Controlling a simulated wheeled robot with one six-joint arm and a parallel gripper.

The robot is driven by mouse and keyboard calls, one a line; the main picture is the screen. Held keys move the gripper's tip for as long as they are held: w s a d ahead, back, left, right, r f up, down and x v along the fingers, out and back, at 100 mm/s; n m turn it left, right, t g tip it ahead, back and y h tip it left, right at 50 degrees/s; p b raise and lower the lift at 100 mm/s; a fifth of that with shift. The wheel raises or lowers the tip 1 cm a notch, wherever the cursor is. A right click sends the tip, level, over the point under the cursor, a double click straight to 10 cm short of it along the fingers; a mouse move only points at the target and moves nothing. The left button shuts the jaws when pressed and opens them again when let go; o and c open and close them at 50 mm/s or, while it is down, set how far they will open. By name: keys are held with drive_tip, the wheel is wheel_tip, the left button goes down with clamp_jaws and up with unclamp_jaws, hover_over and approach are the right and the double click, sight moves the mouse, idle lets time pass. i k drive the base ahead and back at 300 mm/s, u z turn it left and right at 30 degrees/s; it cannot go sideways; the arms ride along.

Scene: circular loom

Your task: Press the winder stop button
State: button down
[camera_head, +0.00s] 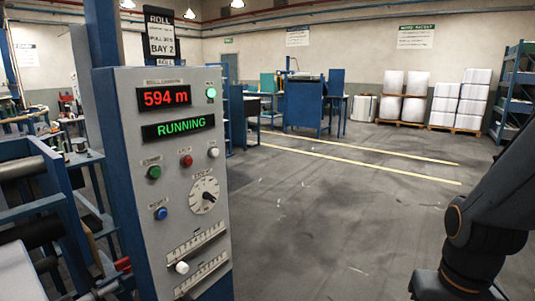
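A grey control panel (128,130) stands at the left in the head view. A red button (186,161) sits in its middle, between a green button (154,172) and a white button (213,152). The small labels above the buttons are too blurred to read; the red one looks like the stop button. A red display (166,97) reads 594 m, and a green display (178,128) reads RUNNING. A green lamp (211,93) is lit at the upper right. My dark arm shows at the right edge, well apart from the panel. My gripper is not in view.
Below the red button are a round dial (204,195), a blue button (161,213) and a white slider knob (182,267). Blue machine frames and rollers (22,168) stand left of the panel. The floor (330,220) between panel and arm is clear.

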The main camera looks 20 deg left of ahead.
sight(188, 162)
drive_tip(key=z, duration=1.65)
drive_tip(key=k, duration=1.45)
drive_tip(key=u, duration=1.65)
drive_tip(key=i, duration=0.5)
drive_tip(key=z, duration=0.05)
